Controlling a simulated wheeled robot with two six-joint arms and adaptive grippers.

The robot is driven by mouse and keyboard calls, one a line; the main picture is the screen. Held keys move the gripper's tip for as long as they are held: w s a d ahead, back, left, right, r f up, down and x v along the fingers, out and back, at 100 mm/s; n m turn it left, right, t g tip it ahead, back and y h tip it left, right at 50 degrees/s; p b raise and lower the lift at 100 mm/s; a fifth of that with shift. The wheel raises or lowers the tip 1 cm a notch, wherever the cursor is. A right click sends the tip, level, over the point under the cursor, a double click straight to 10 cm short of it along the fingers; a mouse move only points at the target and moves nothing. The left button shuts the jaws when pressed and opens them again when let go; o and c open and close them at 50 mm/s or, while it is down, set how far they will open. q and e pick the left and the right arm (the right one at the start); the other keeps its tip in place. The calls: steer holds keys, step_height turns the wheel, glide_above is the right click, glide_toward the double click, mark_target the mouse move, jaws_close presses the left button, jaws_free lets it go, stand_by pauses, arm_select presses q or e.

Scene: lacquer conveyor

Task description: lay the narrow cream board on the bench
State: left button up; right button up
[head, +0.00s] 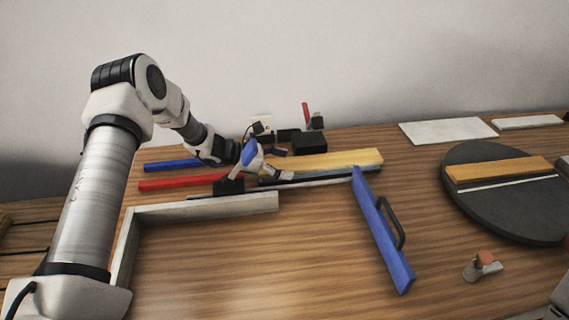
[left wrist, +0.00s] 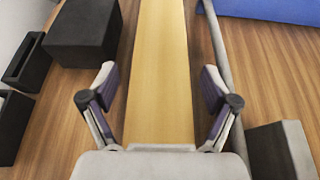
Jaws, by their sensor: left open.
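A long, narrow yellow-cream board (head: 335,160) lies at the back middle of the bench (head: 290,245). My left gripper (head: 268,170) is low at the left end of this board in the head view. In the left wrist view the board (left wrist: 160,40) runs lengthwise between the two spread fingers of the gripper (left wrist: 158,88). The fingers are open, with a gap visible on each side of the board. Another yellow-cream board (head: 500,169) lies on a dark round disc at the right. My right gripper is not in view.
A blue bar with a black handle (head: 378,225) lies right of centre. A pale L-shaped rail (head: 205,208) and red (head: 175,184) and blue bars lie left. A black box (head: 310,142) is behind the board. The dark disc (head: 490,220) is right. The middle front is clear.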

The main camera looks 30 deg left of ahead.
arm_select(q)
steer(key=shift+r, duration=0.1)
steer(key=shift+r+p, duration=0.3)
steer(key=shift+p, duration=0.2)
steer(key=v, duration=1.1)
steer(key=shift+a+f, duration=0.1)
steer(key=shift+s+a, duration=0.25)
